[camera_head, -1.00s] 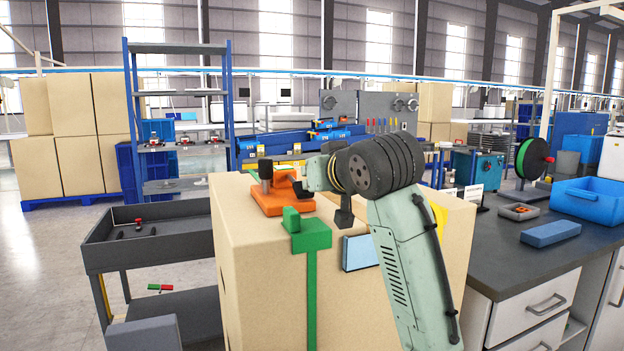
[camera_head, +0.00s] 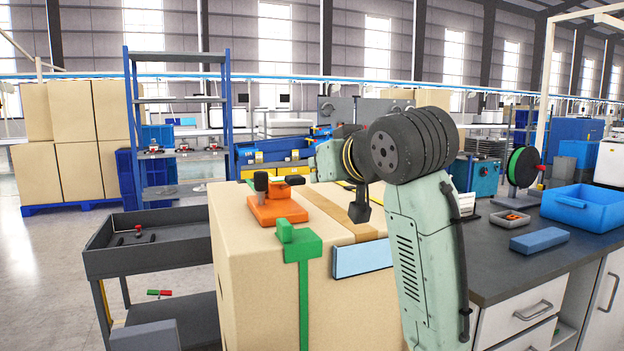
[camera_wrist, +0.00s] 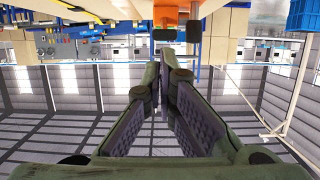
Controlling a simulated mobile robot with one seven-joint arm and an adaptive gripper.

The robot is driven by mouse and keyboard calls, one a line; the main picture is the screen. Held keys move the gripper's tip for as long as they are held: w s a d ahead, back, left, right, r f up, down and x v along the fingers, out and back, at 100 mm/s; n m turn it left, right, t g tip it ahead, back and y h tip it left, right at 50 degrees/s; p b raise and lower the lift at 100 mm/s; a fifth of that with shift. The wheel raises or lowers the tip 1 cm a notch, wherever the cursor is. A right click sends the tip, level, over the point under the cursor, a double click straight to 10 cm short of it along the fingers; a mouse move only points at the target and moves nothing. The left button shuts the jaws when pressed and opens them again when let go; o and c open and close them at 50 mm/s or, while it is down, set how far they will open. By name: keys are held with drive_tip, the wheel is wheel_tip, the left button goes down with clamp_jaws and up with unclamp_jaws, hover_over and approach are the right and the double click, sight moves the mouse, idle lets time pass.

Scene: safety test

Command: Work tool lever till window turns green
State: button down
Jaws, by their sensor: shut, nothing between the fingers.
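The orange strapping tool (camera_head: 278,207) sits on top of a large cardboard box (camera_head: 245,250). Its black upright lever handle (camera_head: 261,182) stands at its left end. A green strap (camera_head: 304,290) with a green corner piece (camera_head: 297,245) runs down the box front. I cannot make out the tool's window or its colour. In the upside-down wrist view, the tool (camera_wrist: 175,12) shows at the top edge, beyond and apart from my fingertips. My gripper (camera_wrist: 166,72) is shut and empty. In the head view, my arm is right of the tool and its fingers cannot be told clearly.
A light blue label (camera_head: 362,259) is on the box front. A grey cart (camera_head: 150,255) stands at left. At right is a dark workbench (camera_head: 500,265) with a blue bin (camera_head: 582,207) and a blue block (camera_head: 545,238). Open floor lies at far left.

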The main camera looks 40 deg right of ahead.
drive_tip(key=shift+v, duration=1.65)
drive_tip(key=shift+r, duration=0.2)
